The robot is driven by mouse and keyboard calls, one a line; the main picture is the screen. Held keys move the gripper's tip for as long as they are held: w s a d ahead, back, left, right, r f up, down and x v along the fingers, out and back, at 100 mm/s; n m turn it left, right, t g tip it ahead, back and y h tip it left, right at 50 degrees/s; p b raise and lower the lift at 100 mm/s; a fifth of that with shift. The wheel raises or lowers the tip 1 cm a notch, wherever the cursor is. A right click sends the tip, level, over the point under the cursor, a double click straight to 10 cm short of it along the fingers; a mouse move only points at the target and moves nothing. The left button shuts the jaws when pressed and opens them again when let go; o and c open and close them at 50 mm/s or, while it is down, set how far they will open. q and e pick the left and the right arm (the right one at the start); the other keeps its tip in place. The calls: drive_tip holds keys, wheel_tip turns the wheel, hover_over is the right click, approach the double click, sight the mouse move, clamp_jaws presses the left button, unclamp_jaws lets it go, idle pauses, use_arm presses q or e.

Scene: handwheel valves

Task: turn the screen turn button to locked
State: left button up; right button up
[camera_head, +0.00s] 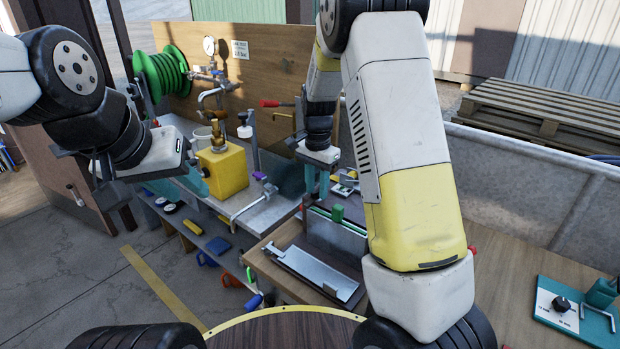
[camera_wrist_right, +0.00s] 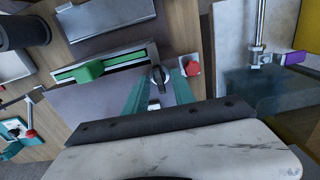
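The screen turn button is the dark round knob (camera_wrist_right: 159,77) at the end of the green strip in the right wrist view. My right gripper (camera_wrist_right: 158,82) has its teal fingers apart, one on each side of the knob; I cannot tell whether they touch it. In the head view my right gripper (camera_head: 317,187) points down at the far end of the screen, and the knob is hidden there. My left gripper (camera_head: 198,172) is beside the yellow box, well away from the screen; its finger gap is unclear.
A green block (camera_wrist_right: 89,71) sits on the strip and a red knob (camera_wrist_right: 192,67) is close beside my right finger. A metal tray (camera_head: 315,270) lies in front of the screen panel (camera_head: 335,235). A yellow box (camera_head: 223,170) stands on the bench to the left.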

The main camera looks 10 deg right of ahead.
sight(317, 189)
wheel_tip(317, 189, up, 8)
drive_tip(key=shift+f, duration=0.15)
idle(0.4)
drive_tip(key=s+d+r+n+t+y, duration=0.1)
drive_tip(key=s+r+n+t, duration=0.2)
drive_tip(key=s, duration=0.9)
drive_tip(key=s+d+r+n+t+y, duration=0.1)
drive_tip(key=s+r+n, duration=0.5)
drive_tip(key=s, duration=0.7)
drive_tip(key=shift+s+d+r+n+t, duration=0.35)
drive_tip(key=shift+d+r+t, duration=0.25)
drive_tip(key=shift+r+t, duration=0.6)
drive_tip(key=shift+r, duration=0.1)
